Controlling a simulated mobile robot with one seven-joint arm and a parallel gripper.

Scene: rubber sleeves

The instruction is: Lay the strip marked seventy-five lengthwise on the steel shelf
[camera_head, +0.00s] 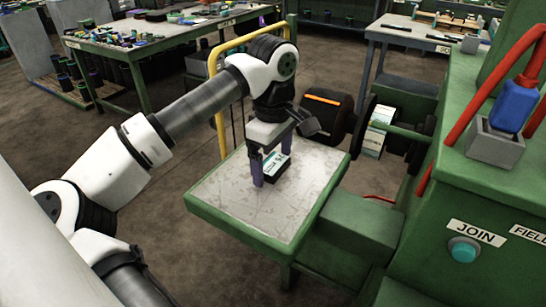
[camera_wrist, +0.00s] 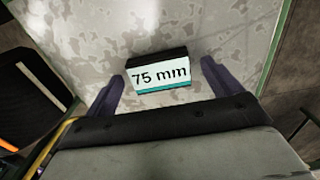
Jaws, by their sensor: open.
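The strip marked "75 mm" (camera_head: 272,167) is a short black piece with a white and teal label. It appears to rest on the steel shelf (camera_head: 225,200), a scuffed grey top with a green rim. In the wrist view the strip (camera_wrist: 160,73) lies label up, its long side running from one finger toward the other. My gripper (camera_head: 272,160) is open, low over the shelf, with purple fingers at either end of the strip. In the wrist view my gripper (camera_wrist: 163,86) shows a gap at each finger. The steel surface (camera_wrist: 150,25) is bare beyond the strip.
A green machine with a JOIN label (camera_head: 475,233) and teal button stands at the right. A dark roller (camera_head: 328,115) and yellow rail (camera_head: 218,95) are behind the shelf. The shelf's near part is clear. Cluttered benches (camera_head: 150,45) stand farther back.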

